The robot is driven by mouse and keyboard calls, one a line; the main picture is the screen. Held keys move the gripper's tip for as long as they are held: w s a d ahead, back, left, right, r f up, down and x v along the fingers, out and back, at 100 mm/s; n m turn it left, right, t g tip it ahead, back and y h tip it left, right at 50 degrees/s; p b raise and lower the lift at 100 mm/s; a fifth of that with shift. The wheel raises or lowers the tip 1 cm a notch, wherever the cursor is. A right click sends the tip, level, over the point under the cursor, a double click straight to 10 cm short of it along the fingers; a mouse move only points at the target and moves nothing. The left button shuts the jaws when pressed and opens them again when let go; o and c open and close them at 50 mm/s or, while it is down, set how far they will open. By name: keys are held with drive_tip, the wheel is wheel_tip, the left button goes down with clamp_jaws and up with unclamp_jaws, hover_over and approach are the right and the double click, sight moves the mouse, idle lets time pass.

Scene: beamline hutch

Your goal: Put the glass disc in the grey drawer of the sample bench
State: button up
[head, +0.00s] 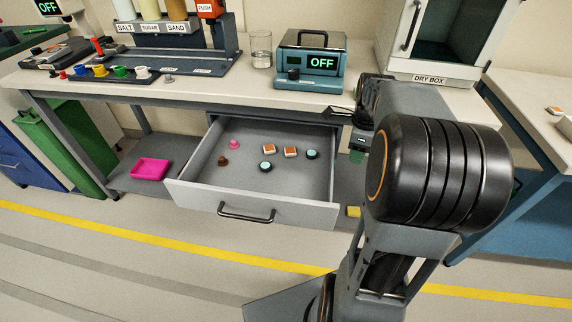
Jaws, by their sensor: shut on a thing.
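The grey drawer (250,209) of the sample bench (190,86) is pulled open below the bench top. My gripper (358,149) is at the right of the drawer, just beyond its right side in the picture. It is shut on a small dark green piece (357,157), which seems to be the glass disc; only its edge shows and the arm hides part of the gripper. In the drawer lie a pink piece (234,143), a brown piece (222,160), two orange-brown and white squares (269,149) and two teal-topped black round pieces (265,166).
A teal box with an OFF display (308,66), a glass beaker (261,48) and a labelled dispenser rack (165,45) stand on the bench. The dry box (430,68) is at the right. A magenta tray (151,169) lies on the lower shelf. The drawer's front floor is clear.

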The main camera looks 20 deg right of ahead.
drive_tip(key=b, duration=0.2)
approach(310, 174)
drive_tip(key=s+d, duration=0.3)
drive_tip(key=shift+d+r, duration=0.1)
drive_tip(key=shift+r, duration=0.3)
drive_tip(key=a+f, duration=0.1)
drive_tip(key=w+f+b, duration=0.1)
drive_tip(key=w+a+f, duration=0.1)
drive_tip(key=f, duration=0.1)
drive_tip(key=shift+w+a+b, duration=0.25)
drive_tip(key=shift+a+b, duration=0.05)
drive_tip(key=shift+c, duration=0.4)
drive_tip(key=shift+w+a+f, duration=0.1)
drive_tip(key=shift+f, duration=0.15)
drive_tip(key=shift+w+a+f+b, duration=0.15)
drive_tip(key=shift+f+b, duration=0.55)
drive_tip(key=shift+f, duration=1)
drive_tip(key=shift+f, duration=0.15)
drive_tip(key=o, duration=1)
wheel_tip(310, 174, up, 12)
drive_tip(key=p, duration=0.4)
